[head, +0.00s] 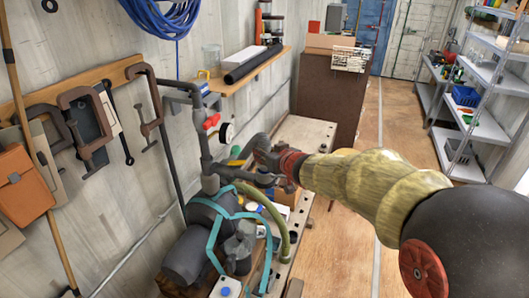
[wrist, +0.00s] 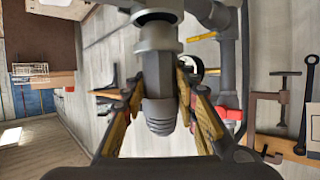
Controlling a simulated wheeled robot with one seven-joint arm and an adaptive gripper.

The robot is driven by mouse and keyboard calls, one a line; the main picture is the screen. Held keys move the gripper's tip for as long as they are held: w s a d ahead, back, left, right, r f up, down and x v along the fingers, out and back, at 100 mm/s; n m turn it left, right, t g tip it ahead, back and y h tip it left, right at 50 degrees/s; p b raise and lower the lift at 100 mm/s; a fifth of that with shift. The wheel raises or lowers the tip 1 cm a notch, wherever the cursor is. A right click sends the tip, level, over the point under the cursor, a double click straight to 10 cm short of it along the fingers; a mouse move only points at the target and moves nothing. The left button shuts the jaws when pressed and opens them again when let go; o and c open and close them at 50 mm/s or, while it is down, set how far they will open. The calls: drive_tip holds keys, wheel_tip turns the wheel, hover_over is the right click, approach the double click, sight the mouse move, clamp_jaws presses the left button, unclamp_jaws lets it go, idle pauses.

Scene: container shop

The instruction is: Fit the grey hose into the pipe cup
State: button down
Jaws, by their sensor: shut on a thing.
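My gripper (wrist: 163,110) is shut on the grey hose (wrist: 158,85), with a finger on each side. It also shows in the head view (head: 277,160), beside the upright grey pipework. In the head view my gripper and the pipes hide most of this spot.
Grey pipework with a red valve handle (head: 211,121) and a round gauge (head: 227,132) stands close to the left of my gripper. A dark pump (head: 187,255) with teal straps and a green hose (head: 277,215) are below. Clamps (head: 84,125) hang on the wall.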

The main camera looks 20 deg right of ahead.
drive_tip(key=shift+f+b, duration=0.6)
drive_tip(key=shift+f, duration=0.65)
idle(1.2)
drive_tip(key=c, duration=1.3)
unclamp_jaws()
drive_tip(key=shift+f, duration=0.1)
drive_tip(key=v, duration=1.2)
